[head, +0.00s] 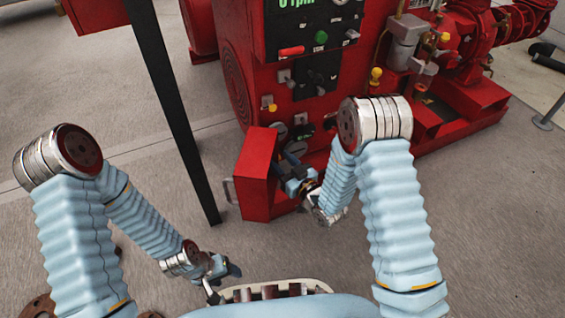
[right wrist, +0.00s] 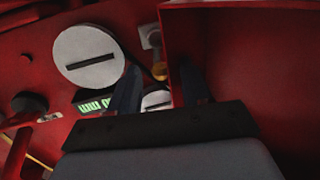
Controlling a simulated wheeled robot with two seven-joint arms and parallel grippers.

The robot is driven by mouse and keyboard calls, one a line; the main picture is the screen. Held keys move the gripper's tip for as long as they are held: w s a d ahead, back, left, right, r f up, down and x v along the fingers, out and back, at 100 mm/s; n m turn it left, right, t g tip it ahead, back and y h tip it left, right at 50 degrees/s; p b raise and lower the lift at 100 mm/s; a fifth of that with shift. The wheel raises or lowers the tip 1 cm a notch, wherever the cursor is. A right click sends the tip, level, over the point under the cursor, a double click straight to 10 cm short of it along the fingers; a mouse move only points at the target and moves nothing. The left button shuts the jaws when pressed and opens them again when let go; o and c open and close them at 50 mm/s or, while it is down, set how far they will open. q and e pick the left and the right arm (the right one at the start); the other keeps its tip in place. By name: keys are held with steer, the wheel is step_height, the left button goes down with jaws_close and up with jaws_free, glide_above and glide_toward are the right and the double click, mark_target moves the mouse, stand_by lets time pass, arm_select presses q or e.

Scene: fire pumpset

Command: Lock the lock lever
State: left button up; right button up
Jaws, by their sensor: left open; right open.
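A small lever with a yellow tip (head: 271,106) sits on the front of the red pump cabinet. I cannot tell for certain which part is the lock lever. My right gripper (head: 283,172) is open beside the cabinet, close to the open red door (head: 257,172). In the right wrist view its fingers (right wrist: 160,88) stand apart with nothing held, the right one near the red door panel. My left gripper (head: 226,278) is open and empty, low over the floor.
Slotted grey discs (right wrist: 90,56) lie on the cabinet face near my right gripper. A red handle (head: 291,51) and green button (head: 320,37) are higher up. A dark post (head: 172,110) stands left of the cabinet. Floor between the post and my left arm is clear.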

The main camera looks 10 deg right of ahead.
steer(key=shift+c, duration=0.2)
jaws_close()
steer(key=shift+s+a+n, duration=0.15)
steer(key=shift+a+n, duration=0.1)
steer(key=shift+n, duration=0.85)
steer(key=shift+o, duration=0.2)
jaws_free()
steer(key=p+v, duration=0.2)
steer(key=v, duration=1.1)
steer(key=shift+s+r, duration=0.3)
steer(key=shift+s, duration=0.05)
